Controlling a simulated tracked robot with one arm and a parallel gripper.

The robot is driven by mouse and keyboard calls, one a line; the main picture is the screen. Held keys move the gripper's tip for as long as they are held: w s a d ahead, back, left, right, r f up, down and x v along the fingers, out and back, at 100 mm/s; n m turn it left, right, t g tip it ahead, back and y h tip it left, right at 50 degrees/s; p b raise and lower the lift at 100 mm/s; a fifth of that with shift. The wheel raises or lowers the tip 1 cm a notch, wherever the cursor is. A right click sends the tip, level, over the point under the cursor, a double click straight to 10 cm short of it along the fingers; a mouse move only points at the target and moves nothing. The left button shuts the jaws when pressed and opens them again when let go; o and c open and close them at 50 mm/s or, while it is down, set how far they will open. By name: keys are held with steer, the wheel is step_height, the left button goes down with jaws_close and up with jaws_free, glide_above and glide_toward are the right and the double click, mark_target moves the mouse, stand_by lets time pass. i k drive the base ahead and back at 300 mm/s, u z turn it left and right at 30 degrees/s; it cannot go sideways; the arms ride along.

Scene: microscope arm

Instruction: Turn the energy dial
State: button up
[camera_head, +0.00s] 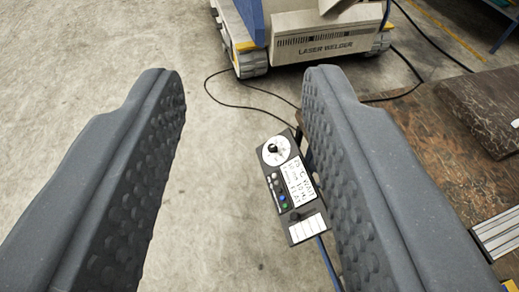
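My gripper (243,95) is open, its two dark grey studded fingers wide apart with nothing between them. Beyond and below the fingers is a small dark control panel (265,181). Near its upper end is a white round dial (276,150) with a black knob at its middle. Below the dial are small buttons, a white label with handwriting, a second black knob and a white strip. The panel shows close to the right finger in the picture, and the finger does not appear to touch it. The finger hides what lies right of the panel.
A white laser welder (330,38) on tracks stands on the concrete floor (215,190) at the top. A black cable (240,106) runs from it. A brown worktable (430,135) with a thick plate (488,108) lies at right. The floor at left is clear.

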mark_target(271, 148)
steer(key=u, duration=2.3)
steer(key=i, duration=1.35)
steer(key=z, duration=2.65)
steer(key=i, duration=1)
steer(key=u, duration=0.1)
